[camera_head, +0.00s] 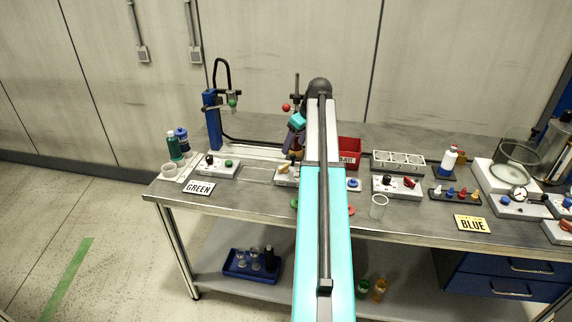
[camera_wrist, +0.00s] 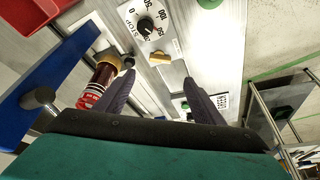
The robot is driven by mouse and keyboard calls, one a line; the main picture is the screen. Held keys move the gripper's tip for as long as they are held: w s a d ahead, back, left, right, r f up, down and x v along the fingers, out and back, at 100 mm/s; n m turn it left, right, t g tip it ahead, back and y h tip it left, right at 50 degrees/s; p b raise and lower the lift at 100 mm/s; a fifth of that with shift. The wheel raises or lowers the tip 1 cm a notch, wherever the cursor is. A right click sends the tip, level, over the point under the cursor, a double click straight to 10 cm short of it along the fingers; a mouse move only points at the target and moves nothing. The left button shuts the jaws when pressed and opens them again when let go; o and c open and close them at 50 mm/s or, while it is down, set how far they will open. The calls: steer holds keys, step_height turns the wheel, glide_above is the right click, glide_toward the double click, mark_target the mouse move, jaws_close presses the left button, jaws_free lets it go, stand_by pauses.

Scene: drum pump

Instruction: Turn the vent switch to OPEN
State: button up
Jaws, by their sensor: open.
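My gripper (camera_wrist: 159,77) is open, with nothing between its two dark fingers. In the wrist view the fingers point at a pale control box (camera_wrist: 145,22) with a black dial (camera_wrist: 146,26), numbers and the word STOP. A yellow knob (camera_wrist: 159,59) sits at its edge, just beyond the fingertips and apart from them. In the head view the yellow knob (camera_head: 283,169) shows below my gripper (camera_head: 291,146), and my arm hides part of that box. I can read no VENT or OPEN label, so I cannot tell which switch is the vent switch.
Other boxes carry a red switch (camera_head: 409,182) and a green button (camera_head: 229,162). A blue stand (camera_head: 212,122) rises at the back left. A clear cup (camera_head: 378,206) stands near the front edge. A red-labelled bottle (camera_wrist: 93,95) is close to the left finger.

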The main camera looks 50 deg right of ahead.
mark_target(284, 166)
steer(key=shift+p+x, duration=1.75)
steer(key=shift+x, duration=4.7)
steer(key=shift+a, duration=0.1)
steer(key=c, duration=1)
steer(key=shift+f, duration=0.1)
steer(key=shift+c, duration=0.2)
steer(key=shift+m+b, duration=0.3)
steer(key=shift+b, duration=0.15)
steer(key=o, duration=1)
steer(key=shift+o, duration=0.2)
